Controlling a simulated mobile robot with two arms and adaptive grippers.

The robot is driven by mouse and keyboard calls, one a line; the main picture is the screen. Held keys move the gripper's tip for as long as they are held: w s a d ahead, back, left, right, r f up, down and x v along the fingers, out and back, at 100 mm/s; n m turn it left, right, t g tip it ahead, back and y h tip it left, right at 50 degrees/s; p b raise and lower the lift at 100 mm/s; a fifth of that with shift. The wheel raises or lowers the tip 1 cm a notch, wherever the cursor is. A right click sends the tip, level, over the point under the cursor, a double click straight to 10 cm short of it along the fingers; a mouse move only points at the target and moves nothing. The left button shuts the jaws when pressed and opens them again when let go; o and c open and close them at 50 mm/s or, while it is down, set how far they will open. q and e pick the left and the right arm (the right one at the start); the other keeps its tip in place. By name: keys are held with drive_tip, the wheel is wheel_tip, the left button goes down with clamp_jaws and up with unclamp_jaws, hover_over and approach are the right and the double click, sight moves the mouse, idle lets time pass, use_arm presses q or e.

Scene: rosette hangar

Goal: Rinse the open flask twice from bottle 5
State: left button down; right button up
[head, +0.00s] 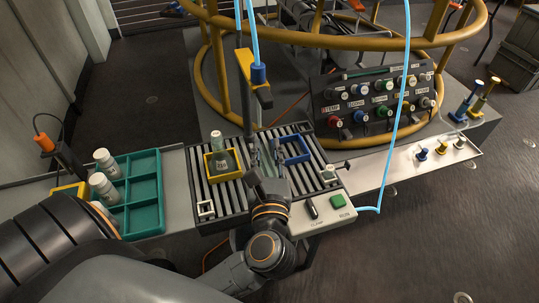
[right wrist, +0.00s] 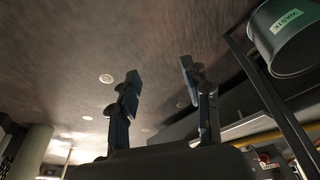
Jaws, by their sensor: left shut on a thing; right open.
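A small flask (head: 221,165) with a label and a pale top stands upright in the yellow square frame on the slatted grate. My left gripper (head: 268,155) is over the grate, to the right of this flask and beside the blue square frame (head: 303,149). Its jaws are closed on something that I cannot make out. White bottles (head: 109,163) stand in the left part of the teal tray (head: 147,196); their numbers are not readable. My right gripper (right wrist: 160,88) is open and empty in the right wrist view, with bare floor beyond it.
A yellow-tipped post (head: 246,70) with blue tubing rises behind the grate. A panel of coloured knobs (head: 374,98) stands at the back right. A green button (head: 338,201) is at the grate's front right. A bin marked WASTE (right wrist: 292,38) is at upper right in the wrist view.

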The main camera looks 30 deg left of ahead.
use_arm(q)
drive_tip(key=w+a, duration=0.2)
drive_tip(key=shift+w+a, duration=0.15)
drive_tip(key=shift+a, duration=0.2)
drive_tip(key=shift+w+a, duration=0.55)
drive_tip(key=shift+a, duration=0.1)
use_arm(e)
wheel_tip(320, 180, down, 2)
drive_tip(key=shift+s+f, duration=0.1)
drive_tip(key=shift+s, duration=0.05)
use_arm(q)
drive_tip(key=shift+p, duration=0.3)
use_arm(e)
drive_tip(key=shift+w+a, duration=0.1)
drive_tip(key=shift+w, duration=0.15)
drive_tip(key=shift+s+f, duration=0.1)
drive_tip(key=shift+f, duration=0.2)
drive_tip(key=shift+r, duration=0.1)
drive_tip(key=shift+c, duration=0.4)
clamp_jaws()
